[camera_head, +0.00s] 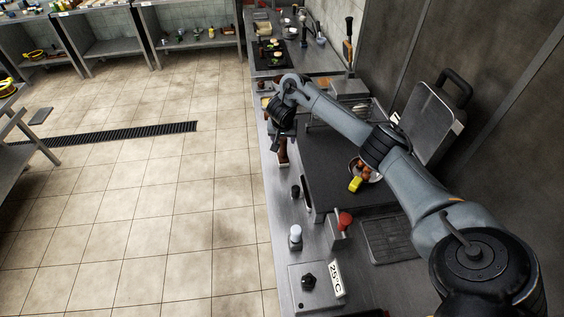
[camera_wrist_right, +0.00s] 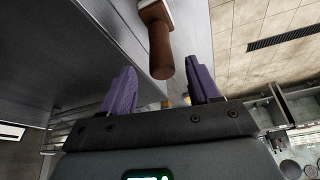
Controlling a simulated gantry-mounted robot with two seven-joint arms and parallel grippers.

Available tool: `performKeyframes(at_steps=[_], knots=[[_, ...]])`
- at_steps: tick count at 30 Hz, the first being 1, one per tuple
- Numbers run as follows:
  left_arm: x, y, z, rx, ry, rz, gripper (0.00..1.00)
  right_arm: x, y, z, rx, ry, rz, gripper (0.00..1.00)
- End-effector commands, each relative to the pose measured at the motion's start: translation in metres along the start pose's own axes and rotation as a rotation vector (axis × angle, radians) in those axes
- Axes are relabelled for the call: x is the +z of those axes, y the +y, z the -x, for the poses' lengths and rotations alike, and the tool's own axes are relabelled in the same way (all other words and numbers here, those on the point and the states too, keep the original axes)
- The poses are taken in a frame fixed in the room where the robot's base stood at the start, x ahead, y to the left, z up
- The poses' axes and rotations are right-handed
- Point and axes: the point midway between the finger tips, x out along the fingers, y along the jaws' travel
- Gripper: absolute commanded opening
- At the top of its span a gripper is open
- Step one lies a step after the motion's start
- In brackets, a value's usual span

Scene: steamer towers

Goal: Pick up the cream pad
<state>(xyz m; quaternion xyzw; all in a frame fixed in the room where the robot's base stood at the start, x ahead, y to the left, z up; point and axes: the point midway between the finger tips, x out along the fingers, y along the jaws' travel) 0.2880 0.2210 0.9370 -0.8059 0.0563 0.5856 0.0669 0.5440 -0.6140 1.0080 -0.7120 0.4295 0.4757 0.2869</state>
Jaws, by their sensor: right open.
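My right gripper (camera_head: 281,142) is over the metal counter's left edge in the head view, beside the dark griddle block. In the right wrist view its two purple fingers (camera_wrist_right: 162,68) are apart. A brown handle (camera_wrist_right: 160,45) with a pale edge at its top shows beyond and between the fingertips. I cannot tell its distance, and nothing is seen gripped. The handle also shows just below the gripper in the head view (camera_head: 283,156). My left gripper is not in view.
A dark griddle block (camera_head: 325,150) with an open lid (camera_head: 430,118) stands right of the gripper. A bowl with a yellow item (camera_head: 355,184), a white-topped shaker (camera_head: 295,233) and a 25°C sign (camera_head: 336,280) are nearer.

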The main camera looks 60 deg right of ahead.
Motion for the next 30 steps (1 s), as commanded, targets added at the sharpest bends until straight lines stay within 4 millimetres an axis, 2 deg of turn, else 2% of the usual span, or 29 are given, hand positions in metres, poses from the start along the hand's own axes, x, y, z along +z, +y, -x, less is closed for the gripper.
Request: performKeyframes(at_steps=[1,3,11,21,30], knots=[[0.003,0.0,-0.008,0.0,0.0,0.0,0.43,0.002,0.0,-0.008,-0.001,-0.001,-0.002,0.61],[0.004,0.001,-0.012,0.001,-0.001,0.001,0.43,0.001,-0.001,-0.01,-0.001,-0.001,-0.001,0.61],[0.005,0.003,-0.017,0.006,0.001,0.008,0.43,0.001,-0.001,-0.019,0.0,-0.002,0.0,0.61],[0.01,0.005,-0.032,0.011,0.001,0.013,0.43,0.0,-0.001,-0.059,0.0,-0.002,0.001,0.61],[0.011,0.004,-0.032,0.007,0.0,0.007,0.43,-0.001,-0.002,-0.063,-0.001,0.001,0.002,0.61]])
